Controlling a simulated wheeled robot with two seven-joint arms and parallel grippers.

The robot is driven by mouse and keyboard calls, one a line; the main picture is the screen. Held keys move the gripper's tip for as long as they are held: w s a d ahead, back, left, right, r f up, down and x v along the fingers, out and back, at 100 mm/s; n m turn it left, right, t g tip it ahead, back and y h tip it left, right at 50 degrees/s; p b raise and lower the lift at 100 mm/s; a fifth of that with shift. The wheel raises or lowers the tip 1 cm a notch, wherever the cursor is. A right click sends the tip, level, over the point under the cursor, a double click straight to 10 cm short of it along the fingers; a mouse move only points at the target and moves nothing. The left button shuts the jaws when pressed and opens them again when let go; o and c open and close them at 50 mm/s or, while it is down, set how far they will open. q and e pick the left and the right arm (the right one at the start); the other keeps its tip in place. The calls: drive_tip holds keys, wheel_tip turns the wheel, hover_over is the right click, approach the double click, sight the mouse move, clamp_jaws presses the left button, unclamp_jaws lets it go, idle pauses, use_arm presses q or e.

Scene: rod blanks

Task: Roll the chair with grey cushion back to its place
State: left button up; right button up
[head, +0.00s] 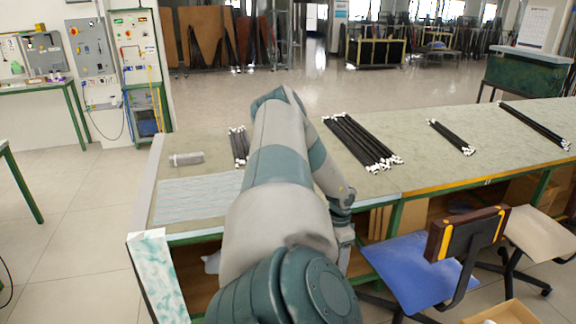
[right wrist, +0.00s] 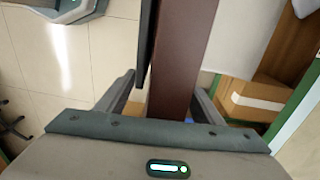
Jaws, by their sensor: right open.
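A chair with a pale grey seat cushion (head: 540,234) stands at the right edge of the head view, in front of the long table. A brown and black backrest (head: 466,234) with a yellow strip stands to its left and overlaps it. My right arm comes in from the bottom and bends down at the table's front; its fingers are hidden there. In the right wrist view my right gripper (right wrist: 163,86) is open, with a dark red-brown board (right wrist: 186,50) between its fingers. The board looks like a chair back's edge; which chair, I cannot tell. My left gripper is not in view.
A blue-seated chair (head: 415,270) stands left of the grey one, close to the table (head: 420,165). Black rods (head: 362,143) lie on the table. A cardboard box (right wrist: 255,98) lies under it. Tiled floor (head: 80,240) is clear at left.

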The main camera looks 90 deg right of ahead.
drive_tip(key=r, duration=0.5)
drive_tip(key=d+r, duration=0.1)
drive_tip(key=r, duration=0.4)
drive_tip(key=r+b, duration=0.1)
drive_tip(key=r, duration=0.5)
drive_tip(key=shift+w+d+r, duration=0.1)
drive_tip(key=shift+w+d, duration=0.05)
drive_tip(key=shift+w, duration=0.1)
